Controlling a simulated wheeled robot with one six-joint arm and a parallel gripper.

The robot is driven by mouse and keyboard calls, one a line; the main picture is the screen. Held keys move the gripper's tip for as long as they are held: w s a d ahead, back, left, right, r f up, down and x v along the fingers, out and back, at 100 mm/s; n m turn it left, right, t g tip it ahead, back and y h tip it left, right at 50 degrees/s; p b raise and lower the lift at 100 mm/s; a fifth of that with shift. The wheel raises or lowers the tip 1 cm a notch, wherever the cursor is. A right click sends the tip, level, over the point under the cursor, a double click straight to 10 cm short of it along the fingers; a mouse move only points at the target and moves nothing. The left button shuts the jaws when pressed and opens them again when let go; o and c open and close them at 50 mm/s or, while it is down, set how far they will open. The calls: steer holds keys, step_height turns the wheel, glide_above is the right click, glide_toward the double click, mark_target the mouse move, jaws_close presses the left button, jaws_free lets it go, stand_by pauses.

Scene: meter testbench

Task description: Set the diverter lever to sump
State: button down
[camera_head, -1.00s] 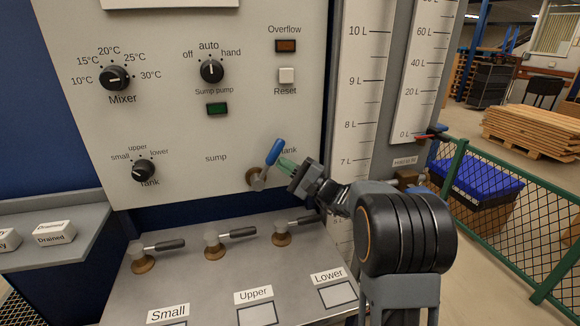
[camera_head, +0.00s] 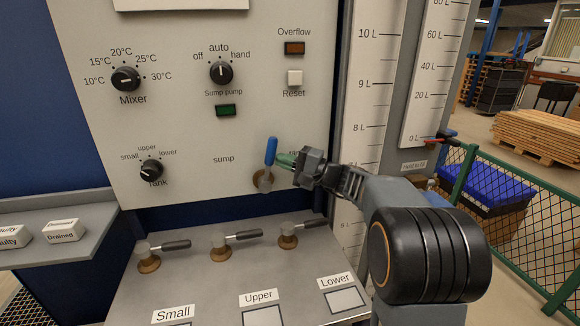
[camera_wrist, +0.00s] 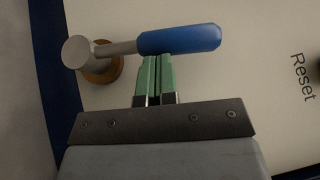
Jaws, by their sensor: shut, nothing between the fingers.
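The diverter lever (camera_head: 271,152) has a blue handle on a grey hub with a brass-coloured base, low on the white panel. Its handle points almost straight up, between the "sump" label (camera_head: 223,159) on the left and the "tank" label on the right, which my gripper partly hides. My gripper (camera_head: 284,160) is shut, its green fingertips at the right side of the blue handle. In the wrist view the closed fingertips (camera_wrist: 155,60) meet the edge of the blue handle (camera_wrist: 180,39), touching or nearly so. Nothing is held between them.
Three dark-handled valves (camera_head: 236,237) stand on the grey bench below. The mixer knob (camera_head: 125,79), pump knob (camera_head: 220,72) and tank knob (camera_head: 151,169) are on the panel. Level scales (camera_head: 365,90) stand to the right. The panel left of the lever is clear.

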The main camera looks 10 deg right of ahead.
mark_target(273, 156)
steer(key=a+n+h, duration=0.1)
steer(key=a+r+g+h, duration=0.1)
steer(key=a+n+g+h, duration=0.1)
steer(key=shift+a+r+n, duration=0.25)
steer(key=shift+r+n, duration=0.05)
steer(key=shift+r, duration=0.05)
steer(key=shift+a+n+g+h, duration=0.4)
steer(key=shift+a+n+h, duration=0.2)
steer(key=shift+a+h, duration=0.4)
steer(key=shift+a, duration=0.5)
steer(key=shift+d+r, duration=0.2)
steer(key=shift+d, duration=0.05)
steer(key=d, duration=0.1)
steer(key=d+r+p, duration=0.1)
steer(key=d+r, duration=0.1)
steer(key=d, duration=0.1)
steer(key=shift+w, duration=0.2)
steer(key=v, duration=0.9)
steer(key=shift+a+r, duration=0.2)
steer(key=shift+r, duration=0.05)
steer(key=shift+s, duration=0.1)
